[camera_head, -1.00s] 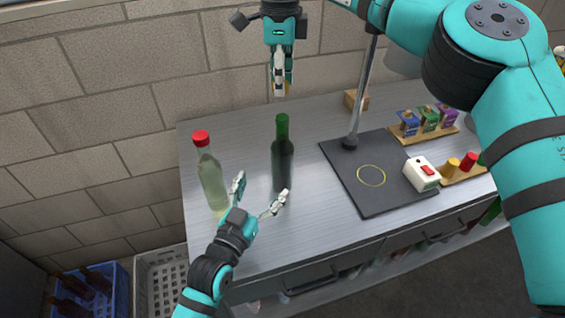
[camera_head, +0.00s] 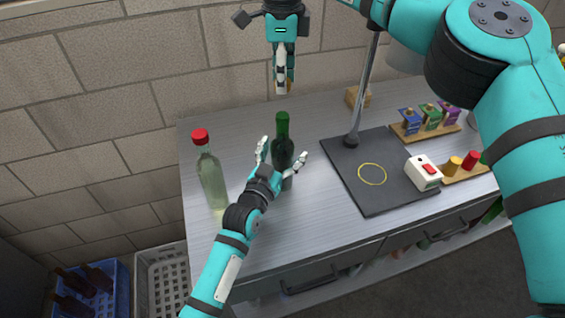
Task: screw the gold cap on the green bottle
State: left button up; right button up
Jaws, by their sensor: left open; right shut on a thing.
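The green bottle (camera_head: 283,146) stands upright on the metal bench, with a bright green neck and a dark body. My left gripper (camera_head: 282,153) is open, its fingers on either side of the bottle's body; I cannot tell whether they touch it. My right gripper (camera_head: 283,88) points down above and behind the bottle's top in the picture. It is shut on a small gold thing, seemingly the gold cap (camera_head: 290,85), mostly hidden by the fingers.
A clear bottle with a red top (camera_head: 211,177) stands left of my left gripper. To the right are a dark mat (camera_head: 354,187) with a post, a white box with a red button (camera_head: 424,173), a rack of coloured caps (camera_head: 463,174) and a rack of small packs (camera_head: 426,134).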

pick_arm(q)
jog(key=shift+c, duration=0.4)
grip_shut()
dwell(0.5)
